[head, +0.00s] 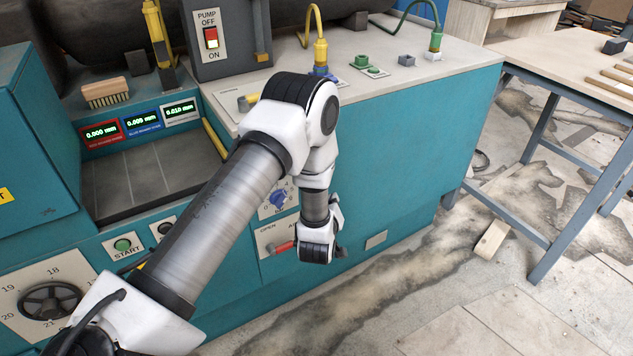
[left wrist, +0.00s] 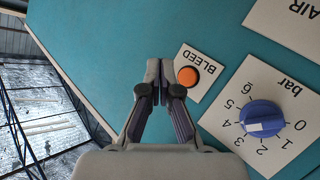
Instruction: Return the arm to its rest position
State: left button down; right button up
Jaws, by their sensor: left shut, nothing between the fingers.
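My left arm (head: 215,215) reaches from the lower left across the front of the teal machine (head: 400,150) in the head view. Its wrist hangs bent down before the machine's front panel. My left gripper (left wrist: 159,70) shows in the left wrist view with its fingers shut and nothing between them. The fingertips appear just beside the orange BLEED button (left wrist: 188,76); I cannot tell whether they touch the panel. A blue bar knob (left wrist: 262,118) is to the right of the gripper. In the head view the fingers are largely hidden by the wrist. My right gripper is not in view.
A red-handled lever (head: 283,246) and the blue knob (head: 278,198) are close to my wrist. A pump switch (head: 211,38) and hose fittings (head: 321,52) stand on top of the machine. A workbench (head: 560,60) is at the right.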

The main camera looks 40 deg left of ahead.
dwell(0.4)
pick_arm(q)
jog(key=s+d+f+m+g+h+p, duration=0.1)
jog(key=s+d+m+g+h+p, duration=0.1)
jog(key=s, duration=1)
jog(key=s+d+f+m+g+h+p, duration=0.2)
jog(key=s+d+m+g+p, duration=0.2)
jog(key=s, duration=0.8)
jog(key=s+d+f+m+g+h+p, duration=0.1)
jog(key=s+d+m+g+p, duration=0.3)
jog(key=s, duration=0.8)
jog(key=d+g+h, duration=0.1)
jog(key=d+g, duration=0.1)
jog(key=g, duration=0.1)
jog(key=shift+d+f+g, duration=0.15)
jog(key=shift+f+g, duration=0.1)
jog(key=shift+g, duration=0.05)
